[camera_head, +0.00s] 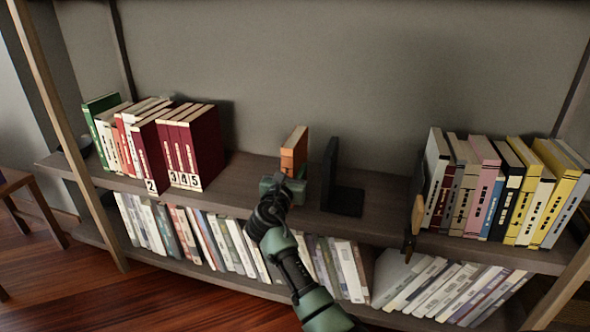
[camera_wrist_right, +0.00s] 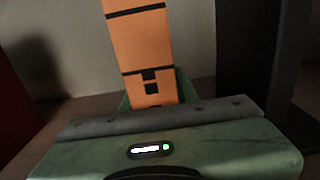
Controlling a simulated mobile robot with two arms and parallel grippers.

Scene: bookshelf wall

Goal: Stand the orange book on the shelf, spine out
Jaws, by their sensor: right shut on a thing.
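The orange book (camera_head: 292,155) stands nearly upright on the upper shelf, its orange spine with black bands turned toward me. My right gripper (camera_head: 283,188) is shut on its lower part from the front. In the right wrist view the orange spine (camera_wrist_right: 145,50) rises behind the green gripper body, leaning slightly; its bottom end is hidden, so I cannot tell whether it touches the board. The upper shelf (camera_head: 250,172) is dark wood. My left gripper is not in view.
A black bookend (camera_head: 329,172) stands just right of the orange book, with a gap between. Dark red volumes (camera_head: 204,145) stand to the left, with bare shelf between. More books (camera_head: 485,185) stand at the right. The lower shelf holds a row of pale books (camera_head: 345,268).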

